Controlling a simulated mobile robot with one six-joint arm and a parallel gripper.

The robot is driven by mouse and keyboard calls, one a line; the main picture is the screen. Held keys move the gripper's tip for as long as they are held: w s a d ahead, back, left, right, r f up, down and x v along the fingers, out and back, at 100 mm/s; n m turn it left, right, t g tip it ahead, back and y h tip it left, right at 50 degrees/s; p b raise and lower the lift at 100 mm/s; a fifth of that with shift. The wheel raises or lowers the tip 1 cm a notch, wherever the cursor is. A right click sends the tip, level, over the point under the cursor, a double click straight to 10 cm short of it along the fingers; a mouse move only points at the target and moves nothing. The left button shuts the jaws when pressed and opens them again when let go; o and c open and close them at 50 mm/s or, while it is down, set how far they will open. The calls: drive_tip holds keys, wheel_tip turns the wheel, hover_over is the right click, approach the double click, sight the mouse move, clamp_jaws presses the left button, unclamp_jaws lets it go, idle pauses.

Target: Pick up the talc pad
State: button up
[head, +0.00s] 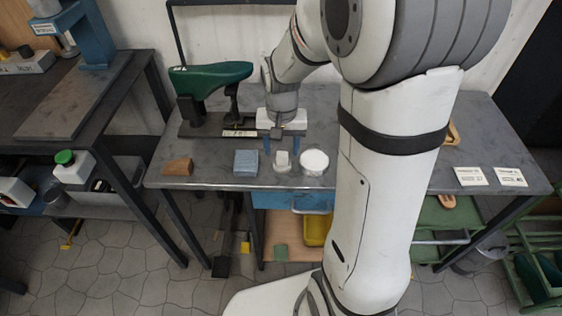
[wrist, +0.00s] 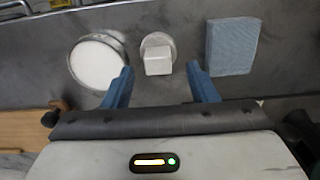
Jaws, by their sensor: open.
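The talc pad appears to be the small white block on a round pale base (head: 282,161), standing near the front edge of the grey bench between a blue-grey block and a round white dish. In the wrist view the talc pad (wrist: 158,61) lies between and just beyond my two blue fingertips. My gripper (head: 280,147) is open and empty, pointing down over the bench at the talc pad. It also shows in the wrist view (wrist: 160,72), with one finger on each side of the pad's line. I cannot tell its exact height above the bench.
The round dish of white material (head: 314,161) and the blue-grey block (head: 246,161) stand close on either side. A brown wedge (head: 177,167) lies further left. Behind is a green shoe form (head: 209,78) on a stand. Two white cards (head: 470,176) lie far right.

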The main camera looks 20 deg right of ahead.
sight(282, 154)
drive_tip(key=f, duration=0.3)
drive_tip(key=shift+s+f, duration=0.2)
drive_tip(key=shift+f, duration=0.1)
drive_tip(key=shift+r, duration=0.1)
drive_tip(key=c, duration=1.1)
